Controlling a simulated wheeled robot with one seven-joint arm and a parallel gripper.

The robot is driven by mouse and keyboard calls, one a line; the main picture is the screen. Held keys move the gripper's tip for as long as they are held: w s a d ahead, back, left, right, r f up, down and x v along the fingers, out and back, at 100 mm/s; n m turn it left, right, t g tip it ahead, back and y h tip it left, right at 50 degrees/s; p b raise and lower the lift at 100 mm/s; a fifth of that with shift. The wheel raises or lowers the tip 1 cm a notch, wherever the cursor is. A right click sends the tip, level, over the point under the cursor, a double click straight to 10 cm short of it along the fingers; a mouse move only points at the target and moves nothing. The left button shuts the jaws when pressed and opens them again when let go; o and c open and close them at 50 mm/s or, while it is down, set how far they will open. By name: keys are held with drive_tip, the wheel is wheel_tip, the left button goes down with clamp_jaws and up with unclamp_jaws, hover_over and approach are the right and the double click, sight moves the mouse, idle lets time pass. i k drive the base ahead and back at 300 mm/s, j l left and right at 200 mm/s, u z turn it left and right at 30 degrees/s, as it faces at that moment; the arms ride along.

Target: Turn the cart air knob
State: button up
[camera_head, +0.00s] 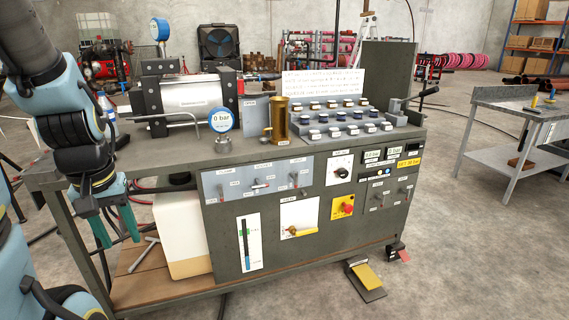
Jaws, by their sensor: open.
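The grey test cart (225,245) carries a front panel with several controls. A black round knob (342,172) sits on a white plate at the panel's upper middle. A yellow-handled control (298,231) sits on a larger white plate below left of it. The labels are too small to read, so I cannot tell which is the cart air knob. My gripper (119,230) points down at the cart's left end, with its green fingers apart and nothing between them. It is well left of both controls and touches neither.
A red knob on a yellow plate (344,207) is between the controls and the cart's right side. A gauge reading 0 bar (221,120) and a brass cylinder (279,120) stand on top. A yellow pedal (367,276) lies on the floor.

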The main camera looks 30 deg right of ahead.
sight(343, 172)
drive_tip(key=l+u, duration=0.2)
drive_tip(key=l, duration=0.2)
drive_tip(key=k+l+u, duration=0.2)
drive_tip(key=l, duration=0.25)
drive_tip(key=k+l+u, duration=0.2)
drive_tip(key=l, duration=0.2)
drive_tip(key=l+u, duration=0.2)
drive_tip(key=l, duration=0.2)
drive_tip(key=k+l+u, duration=0.35)
drive_tip(key=l, duration=0.3)
drive_tip(key=k+l, duration=0.4)
drive_tip(key=l, duration=0.2)
drive_tip(key=k+l, duration=0.4)
drive_tip(key=l, duration=0.15)
